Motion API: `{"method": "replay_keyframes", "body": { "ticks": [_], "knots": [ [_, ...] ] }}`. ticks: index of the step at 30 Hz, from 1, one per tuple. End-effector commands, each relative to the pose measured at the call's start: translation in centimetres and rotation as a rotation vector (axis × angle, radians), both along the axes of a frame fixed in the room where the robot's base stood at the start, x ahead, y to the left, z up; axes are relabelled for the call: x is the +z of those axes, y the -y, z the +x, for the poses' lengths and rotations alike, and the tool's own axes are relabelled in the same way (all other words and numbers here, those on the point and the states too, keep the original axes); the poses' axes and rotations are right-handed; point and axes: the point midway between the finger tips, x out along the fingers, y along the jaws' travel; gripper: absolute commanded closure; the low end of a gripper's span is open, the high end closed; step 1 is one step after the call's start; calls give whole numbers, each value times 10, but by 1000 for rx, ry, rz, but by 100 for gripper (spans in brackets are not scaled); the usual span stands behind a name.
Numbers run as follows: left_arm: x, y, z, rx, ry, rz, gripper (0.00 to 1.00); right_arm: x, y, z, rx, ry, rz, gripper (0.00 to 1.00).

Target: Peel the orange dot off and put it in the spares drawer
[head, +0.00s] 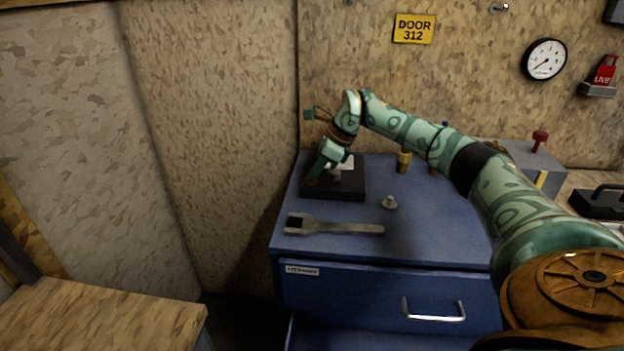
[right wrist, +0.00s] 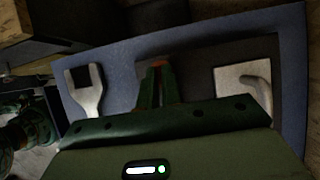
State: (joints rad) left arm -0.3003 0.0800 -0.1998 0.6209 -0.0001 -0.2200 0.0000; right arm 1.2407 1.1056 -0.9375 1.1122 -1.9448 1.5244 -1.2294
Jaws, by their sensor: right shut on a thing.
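My right gripper (head: 316,176) reaches down to the left part of a black plate (head: 346,190) on the blue cabinet. In the right wrist view its fingers (right wrist: 158,72) are closed together over the plate. A small orange-red bit, the orange dot (right wrist: 160,63), shows at the fingertips, pinched between them; the fingers hide most of it. I cannot tell whether it still touches the plate. The cabinet's upper drawer (head: 365,298) is shut, with a silver handle and a label too small to read. Below it, a lower drawer (head: 292,333) seems to stand out, mostly cut off. My left gripper is not in view.
A white square with a bent grey handle (right wrist: 258,90) sits on the plate beside the fingers. A grey open-ended wrench (head: 335,227) and a small grey knob (head: 389,202) lie in front. A brass fitting (head: 404,161) stands behind. A wooden top (head: 100,315) is at lower left.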

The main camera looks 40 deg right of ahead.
Motion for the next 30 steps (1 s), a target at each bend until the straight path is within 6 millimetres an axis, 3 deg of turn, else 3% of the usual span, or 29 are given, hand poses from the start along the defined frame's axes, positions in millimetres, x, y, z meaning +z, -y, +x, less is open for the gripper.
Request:
{"method": "replay_keyframes", "body": {
  "ticks": [8, 30],
  "knots": [
    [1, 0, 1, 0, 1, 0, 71, 1, 0, 0, 0, -1, 0, 100],
    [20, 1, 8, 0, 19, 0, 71, 28, 0, 0, 0, 1, 1, 100]
  ]
}}
